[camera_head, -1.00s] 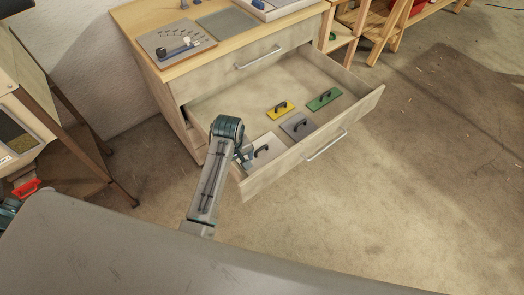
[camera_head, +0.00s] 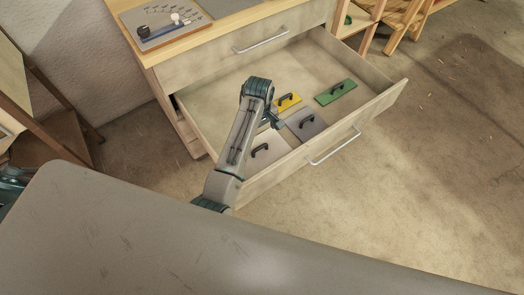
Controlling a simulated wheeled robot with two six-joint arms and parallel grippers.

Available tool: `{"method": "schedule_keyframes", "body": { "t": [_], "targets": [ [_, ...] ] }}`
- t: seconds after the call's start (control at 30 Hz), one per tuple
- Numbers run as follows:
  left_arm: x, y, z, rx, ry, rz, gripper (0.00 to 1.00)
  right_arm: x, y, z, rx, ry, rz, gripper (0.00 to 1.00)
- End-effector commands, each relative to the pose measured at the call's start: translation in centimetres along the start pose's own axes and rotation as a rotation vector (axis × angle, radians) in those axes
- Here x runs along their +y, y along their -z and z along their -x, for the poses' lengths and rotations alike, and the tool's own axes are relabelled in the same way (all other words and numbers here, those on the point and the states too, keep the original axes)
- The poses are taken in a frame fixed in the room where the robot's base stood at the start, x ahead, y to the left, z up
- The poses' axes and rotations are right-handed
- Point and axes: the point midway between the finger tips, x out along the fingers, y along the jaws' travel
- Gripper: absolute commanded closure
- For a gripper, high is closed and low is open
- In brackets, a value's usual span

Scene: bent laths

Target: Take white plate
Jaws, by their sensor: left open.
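The white plate (camera_head: 278,151) lies flat in the near left part of the open drawer (camera_head: 357,116). Its black handle (camera_head: 259,149) stands up from it. My left arm passes over the drawer's left side and covers the plate's left part. My left gripper (camera_head: 274,122) is open above the drawer, past the white plate, close to the grey plate and the yellow plate. It holds nothing that I can see, and its fingers are small and partly hidden. My right gripper is not in view.
A grey plate (camera_head: 312,130), a yellow plate (camera_head: 290,105) and a green plate (camera_head: 335,92) with black handles lie in the same drawer. The drawer front has a metal handle (camera_head: 335,147). A cabinet top with a tool board (camera_head: 165,22) stands behind. Floor at right is clear.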

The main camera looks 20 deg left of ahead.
Motion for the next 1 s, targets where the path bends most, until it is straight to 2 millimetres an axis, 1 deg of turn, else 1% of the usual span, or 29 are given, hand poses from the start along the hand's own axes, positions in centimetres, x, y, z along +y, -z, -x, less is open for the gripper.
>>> {"method": "schedule_keyframes", "body": {
  "t": [0.03, 0.13, 0.3, 0.4, 0.57, 0.8, 0.9, 1.0],
  "targets": [
    [0.0, 0.0, -0.8, -0.001, 0.001, 0.000, 0.08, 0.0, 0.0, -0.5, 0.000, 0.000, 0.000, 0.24],
    [0.0, 0.0, -1.9, -0.002, 0.002, 0.000, 0.08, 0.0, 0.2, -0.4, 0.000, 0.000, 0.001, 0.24],
    [0.0, -0.1, -4.5, -0.002, 0.002, -0.001, 0.08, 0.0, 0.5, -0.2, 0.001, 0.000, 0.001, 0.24],
    [0.0, -0.1, -5.6, -0.001, 0.001, 0.000, 0.08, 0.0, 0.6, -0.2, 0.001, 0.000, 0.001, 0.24],
    [0.0, -0.1, -6.7, -0.001, 0.001, 0.000, 0.08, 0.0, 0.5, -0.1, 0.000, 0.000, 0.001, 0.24],
    [-0.1, -0.2, -10.3, -0.001, 0.003, 0.000, 0.08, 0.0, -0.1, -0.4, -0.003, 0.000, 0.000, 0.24],
    [-0.1, -0.2, -11.1, 0.000, 0.001, 0.000, 0.08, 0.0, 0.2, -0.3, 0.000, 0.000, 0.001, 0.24],
    [-0.1, -0.2, -11.3, 0.000, 0.000, 0.000, 0.08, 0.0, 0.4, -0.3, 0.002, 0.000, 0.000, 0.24]
  ]
}}
